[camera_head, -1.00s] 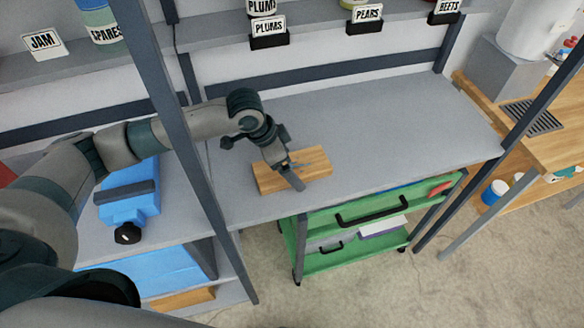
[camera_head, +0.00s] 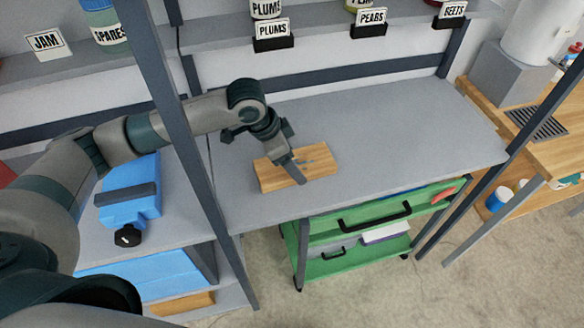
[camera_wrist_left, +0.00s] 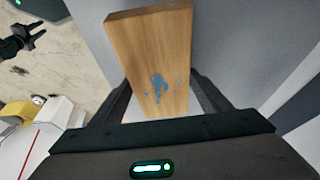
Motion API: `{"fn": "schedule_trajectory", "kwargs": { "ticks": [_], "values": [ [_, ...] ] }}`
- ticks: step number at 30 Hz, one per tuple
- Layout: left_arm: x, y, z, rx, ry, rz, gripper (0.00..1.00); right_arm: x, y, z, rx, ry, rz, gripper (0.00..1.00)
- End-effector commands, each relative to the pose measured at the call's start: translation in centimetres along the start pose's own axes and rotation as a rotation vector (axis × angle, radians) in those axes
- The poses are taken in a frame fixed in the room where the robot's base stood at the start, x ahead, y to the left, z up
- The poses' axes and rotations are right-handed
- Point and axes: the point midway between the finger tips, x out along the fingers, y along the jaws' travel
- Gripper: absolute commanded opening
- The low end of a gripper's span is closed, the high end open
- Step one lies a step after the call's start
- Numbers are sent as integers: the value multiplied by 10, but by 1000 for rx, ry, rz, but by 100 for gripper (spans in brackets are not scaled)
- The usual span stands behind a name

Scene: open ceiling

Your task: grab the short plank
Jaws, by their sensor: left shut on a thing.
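The short plank (camera_head: 322,160) is a light-brown wooden block lying on the grey shelf top. My left gripper (camera_head: 297,172) reaches down over the plank's middle and is shut on it. In the left wrist view the plank (camera_wrist_left: 150,45) runs between the two dark fingers (camera_wrist_left: 160,100), one along each side, and has blue paint marks on its face. My right gripper (camera_wrist_left: 24,38) shows small at the upper left of the left wrist view, over the floor, with its fingers apart and empty. It is out of the head view.
A dark upright post (camera_head: 180,130) stands in front of my left arm. A green drawer cart (camera_head: 330,265) stands below the shelf. Labelled jars line the upper shelf (camera_head: 215,50). The shelf top right of the plank is clear.

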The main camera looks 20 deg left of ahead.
Motion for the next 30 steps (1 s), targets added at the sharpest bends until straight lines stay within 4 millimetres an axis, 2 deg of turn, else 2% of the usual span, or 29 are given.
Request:
{"fn": "schedule_trajectory", "kwargs": {
  "ticks": [2, 12, 18, 24, 30],
  "values": [
    [-11, -1, -6, 2, 5, -3, 40, 8, 1, 1, 0, 0, 1, 31],
    [-20, 7, -82, 2, 6, -1, 40, 29, 1, 3, 0, -1, 1, 31],
    [-27, 11, -117, 2, 3, 0, 40, 38, 0, 4, 0, 0, 1, 31],
    [-31, 12, -135, -1, 2, -1, 40, 41, -2, 4, 1, 0, -2, 31],
    [-32, 13, -139, -1, 1, -1, 40, 42, -4, 3, 2, 1, -3, 31]
  ]
}}
